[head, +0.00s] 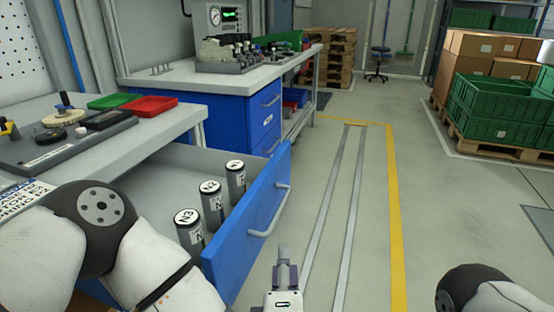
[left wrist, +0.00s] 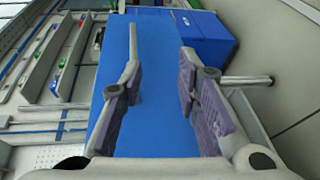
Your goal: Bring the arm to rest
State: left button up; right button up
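My left gripper (head: 285,262) is at the bottom middle of the head view, to the right of the open blue drawer (head: 245,228). The left wrist view shows its two purple-padded fingers (left wrist: 160,85) apart with nothing held between them. The blue drawer front (left wrist: 150,110) fills the background behind them. The drawer's grey handle (head: 270,212) is beyond the gripper in the head view, and they look apart. My left arm bends across the lower left. Only a piece of my right arm shows at the lower right; its gripper is out of view.
The worktop (head: 80,160) above holds a red tray (head: 150,106) and a green tray (head: 108,101). A second blue cabinet (head: 225,113) stands beyond. Floor right of the drawer is clear; green crates (head: 500,130) are far right.

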pick_arm(q)
jog(key=s+a+f+m+g+h+p, duration=0.1)
jog(key=s+a+f+m+g+p, duration=0.25)
jog(key=s+f+m+g, duration=0.35)
jog(key=s+a+f+m+g+h+p, duration=0.1)
jog(key=s+a+f+m+g+p, duration=0.1)
jog(key=s+a+f+m, duration=0.5)
jog(key=s+a+r+m+g+y+p, duration=0.1)
jog(key=s+a+g, duration=0.3)
jog(key=s, duration=0.9)
jog(key=s+a+r+m+g+y+p, duration=0.1)
jog(key=s+a+r+m+g+p, duration=0.1)
jog(key=s+a+g, duration=0.3)
jog(key=s+a, duration=0.4)
jog(key=s, duration=0.4)
jog(key=shift+s+a+r+m+g+y, duration=0.15)
jog(key=shift+s+a+m+g+y, duration=0.15)
jog(key=shift+a+m+y, duration=0.1)
pick_arm(e)
jog(key=w+r+t, duration=0.3)
jog(key=w+r, duration=0.5)
jog(key=r, duration=0.2)
jog(key=shift+w, duration=0.35)
pick_arm(q)
jog(key=shift+w, duration=0.1)
pick_arm(e)
jog(key=shift+r, duration=0.1)
jog(key=shift+a, duration=0.1)
